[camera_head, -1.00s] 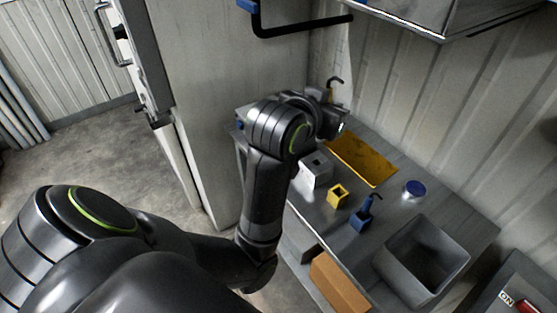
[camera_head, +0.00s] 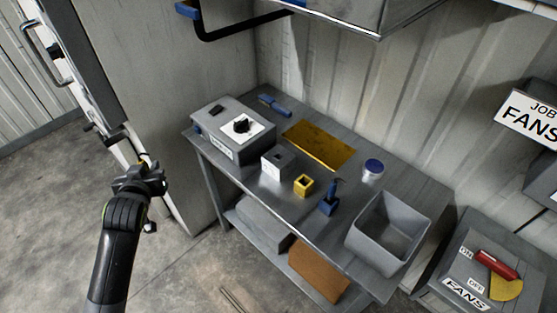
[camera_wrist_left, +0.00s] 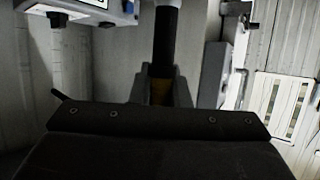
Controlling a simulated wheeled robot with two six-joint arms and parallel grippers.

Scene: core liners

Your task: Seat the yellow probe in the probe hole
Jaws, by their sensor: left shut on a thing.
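My left gripper (camera_head: 143,172) is away from the bench, out to its left in the head view. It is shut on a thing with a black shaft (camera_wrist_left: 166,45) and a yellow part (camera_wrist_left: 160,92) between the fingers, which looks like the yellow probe. Only a speck of yellow shows at the gripper in the head view. On the bench, a grey block (camera_head: 270,168) has a dark square hole in its top, and a yellow block (camera_head: 303,188) has an empty hole. I cannot tell which opening is the probe hole. My right gripper is out of view.
A grey box (camera_head: 208,119) with a white plate and black knob stands at the bench's left end. A yellow mat (camera_head: 320,146), a blue-lidded jar (camera_head: 373,172), a blue holder with a tool (camera_head: 327,206) and a grey bin (camera_head: 378,247) are also there. A cabinet stands behind the gripper.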

